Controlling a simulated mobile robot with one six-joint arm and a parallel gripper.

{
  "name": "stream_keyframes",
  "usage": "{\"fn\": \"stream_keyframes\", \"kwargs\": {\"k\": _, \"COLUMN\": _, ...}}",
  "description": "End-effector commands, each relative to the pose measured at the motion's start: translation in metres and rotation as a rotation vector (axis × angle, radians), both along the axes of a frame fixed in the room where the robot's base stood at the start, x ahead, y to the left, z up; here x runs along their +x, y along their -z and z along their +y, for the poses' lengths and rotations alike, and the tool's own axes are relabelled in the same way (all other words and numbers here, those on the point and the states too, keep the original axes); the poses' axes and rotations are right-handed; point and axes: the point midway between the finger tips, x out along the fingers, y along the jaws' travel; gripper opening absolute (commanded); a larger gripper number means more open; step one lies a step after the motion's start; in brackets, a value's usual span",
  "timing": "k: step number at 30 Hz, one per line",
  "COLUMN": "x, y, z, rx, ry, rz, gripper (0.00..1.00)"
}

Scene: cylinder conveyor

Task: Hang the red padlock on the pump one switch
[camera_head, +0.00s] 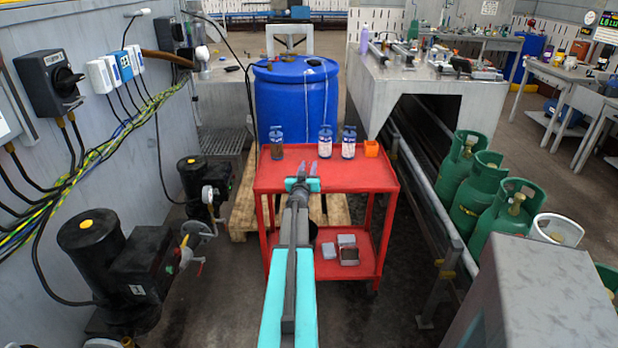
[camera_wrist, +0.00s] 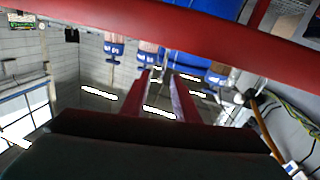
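A black rotary switch box (camera_head: 48,82) with a label plate, too small to read, is on the left wall in the head view. It looks like the pump switch. My gripper (camera_head: 308,170) is at the end of my arm, over the top of the red cart (camera_head: 355,177). In the wrist view my gripper (camera_wrist: 160,90) shows two fingers apart with a gap between them and nothing seen held. I cannot make out a red padlock in either view. Small grey and dark blocks (camera_head: 346,250) lie on the cart's lower shelf, too small to name.
Bottles (camera_head: 326,142) and an orange holder (camera_head: 371,148) stand at the cart's back edge, before a blue barrel (camera_head: 296,100). Black pumps (camera_head: 100,255) stand at left beneath wall cables. Green gas cylinders (camera_head: 480,185) and a conveyor rail (camera_head: 425,195) are at right.

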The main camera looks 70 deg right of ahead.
Motion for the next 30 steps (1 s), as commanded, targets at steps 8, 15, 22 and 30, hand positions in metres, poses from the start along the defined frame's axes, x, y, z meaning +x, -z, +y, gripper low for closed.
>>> {"fn": "stream_keyframes", "kwargs": {"k": 8, "x": 0.0002, "y": -0.0001, "z": -0.0004, "rx": 0.000, "ry": 0.000, "rz": 0.000, "gripper": 0.28}}
{"fn": "stream_keyframes", "kwargs": {"k": 15, "x": 0.0005, "y": -0.0001, "z": -0.0002, "rx": 0.000, "ry": 0.000, "rz": 0.000, "gripper": 0.28}}
{"fn": "stream_keyframes", "kwargs": {"k": 22, "x": 0.0005, "y": -0.0001, "z": -0.0001, "rx": 0.000, "ry": 0.000, "rz": -0.001, "gripper": 0.00}}
{"fn": "stream_keyframes", "kwargs": {"k": 30, "x": 0.0005, "y": 0.0000, "z": -0.0001, "rx": 0.000, "ry": 0.000, "rz": 0.000, "gripper": 0.00}}
